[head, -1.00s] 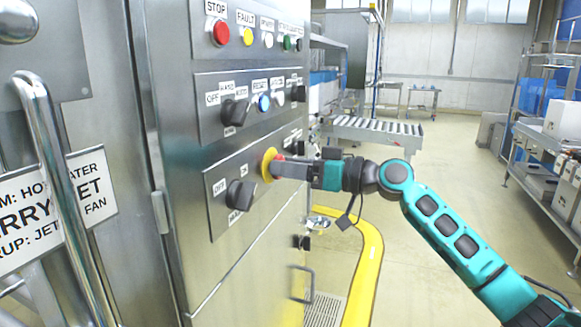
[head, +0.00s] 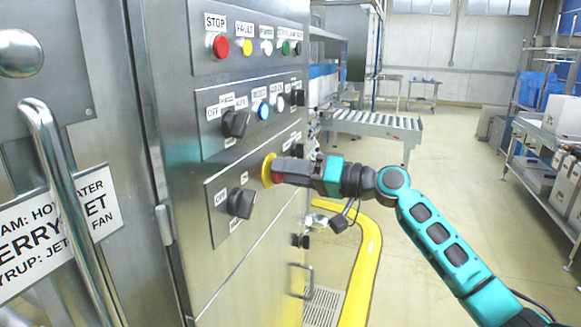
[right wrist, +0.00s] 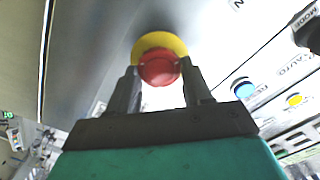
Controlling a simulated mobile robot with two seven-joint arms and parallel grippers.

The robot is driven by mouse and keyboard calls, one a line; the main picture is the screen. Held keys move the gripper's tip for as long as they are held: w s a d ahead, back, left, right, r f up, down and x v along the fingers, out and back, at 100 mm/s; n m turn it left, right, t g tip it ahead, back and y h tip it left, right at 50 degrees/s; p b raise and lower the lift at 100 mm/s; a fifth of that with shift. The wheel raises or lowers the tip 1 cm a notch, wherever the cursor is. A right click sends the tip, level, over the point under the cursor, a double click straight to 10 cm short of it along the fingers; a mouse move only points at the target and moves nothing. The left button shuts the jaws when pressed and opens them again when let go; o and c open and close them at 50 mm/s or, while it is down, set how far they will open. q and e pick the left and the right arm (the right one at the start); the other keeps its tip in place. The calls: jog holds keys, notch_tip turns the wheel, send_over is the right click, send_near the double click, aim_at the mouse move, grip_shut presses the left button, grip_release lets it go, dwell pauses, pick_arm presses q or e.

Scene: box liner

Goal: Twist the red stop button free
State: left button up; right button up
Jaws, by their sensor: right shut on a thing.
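The red stop button (right wrist: 158,68) is a mushroom head on a yellow collar (right wrist: 150,44) on the lower panel of the steel cabinet. In the head view the yellow collar (head: 267,170) shows, with the button mostly hidden by my right gripper (head: 280,172). In the right wrist view my right gripper (right wrist: 158,78) has one finger on each side of the red head, shut on it. My left gripper is not in view.
A black selector knob (head: 241,203) sits left of and below the button. A separate red button labelled STOP (head: 221,46) is on the top panel. A blue button (head: 263,110) is on the middle panel. A yellow floor rail (head: 365,270) runs below right.

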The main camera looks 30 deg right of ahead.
jog(key=shift+m, duration=0.5)
jog(key=o, duration=1.1)
jog(key=shift+c, duration=0.2)
jog(key=b+v, duration=0.2)
jog(key=v, duration=1)
jog(key=shift+s+d, duration=0.25)
jog(key=shift+s, duration=0.05)
